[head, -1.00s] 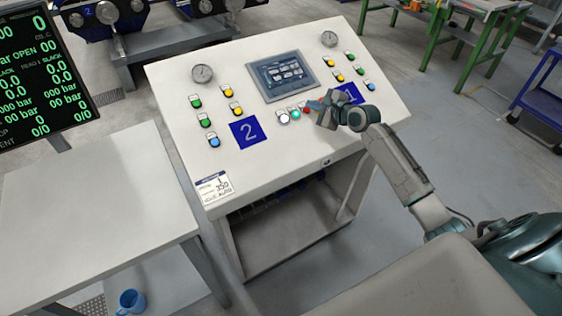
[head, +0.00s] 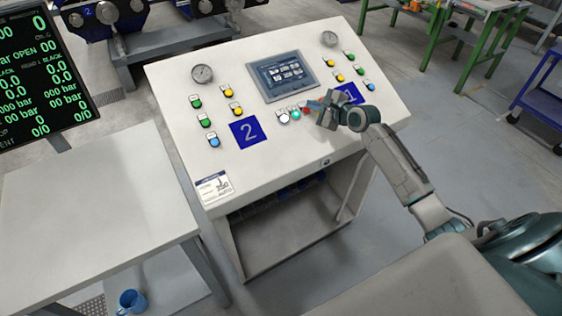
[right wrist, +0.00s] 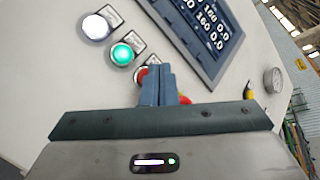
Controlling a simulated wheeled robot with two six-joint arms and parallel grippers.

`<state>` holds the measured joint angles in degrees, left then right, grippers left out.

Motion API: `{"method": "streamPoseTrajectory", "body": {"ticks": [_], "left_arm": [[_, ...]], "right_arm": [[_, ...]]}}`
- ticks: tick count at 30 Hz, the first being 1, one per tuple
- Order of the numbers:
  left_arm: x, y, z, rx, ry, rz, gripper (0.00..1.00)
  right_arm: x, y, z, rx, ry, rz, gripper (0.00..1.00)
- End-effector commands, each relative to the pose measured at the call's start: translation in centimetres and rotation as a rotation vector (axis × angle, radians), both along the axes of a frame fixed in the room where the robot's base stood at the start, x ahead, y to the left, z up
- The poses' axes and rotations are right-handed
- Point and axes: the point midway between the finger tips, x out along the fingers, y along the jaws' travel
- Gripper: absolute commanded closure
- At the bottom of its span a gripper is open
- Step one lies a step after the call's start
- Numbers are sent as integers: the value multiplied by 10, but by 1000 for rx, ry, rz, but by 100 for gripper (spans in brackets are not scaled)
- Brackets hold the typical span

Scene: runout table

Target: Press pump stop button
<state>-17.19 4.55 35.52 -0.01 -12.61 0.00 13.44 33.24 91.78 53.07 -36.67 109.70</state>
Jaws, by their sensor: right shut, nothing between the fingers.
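A sloped white control panel (head: 225,165) stands in front of me in the head view. Near its middle is a short row of buttons: a white one (head: 284,118), a lit green one (head: 295,114) and a red one (head: 305,111). Their labels are too small to read, so I cannot tell which is pump stop. My right gripper (head: 314,105) is shut and empty, its tips at the red button. In the right wrist view the closed fingers (right wrist: 159,72) partly cover this red button (right wrist: 141,74); contact cannot be made out. My left gripper is not in view.
A touchscreen (head: 283,76) sits above the row. Yellow, green and blue buttons and blue number plates (head: 249,132) lie on both sides. A second red part (right wrist: 185,99) shows beside my fingers.

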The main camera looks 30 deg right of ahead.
Motion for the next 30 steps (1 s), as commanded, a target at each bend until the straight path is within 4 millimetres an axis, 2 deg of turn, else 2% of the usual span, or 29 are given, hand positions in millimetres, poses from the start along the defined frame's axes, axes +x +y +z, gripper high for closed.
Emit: {"method": "streamPoseTrajectory", "body": {"ticks": [30], "left_arm": [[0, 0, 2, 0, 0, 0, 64]], "right_arm": [[6, 1, -12, 1, -1, 0, 100]]}}
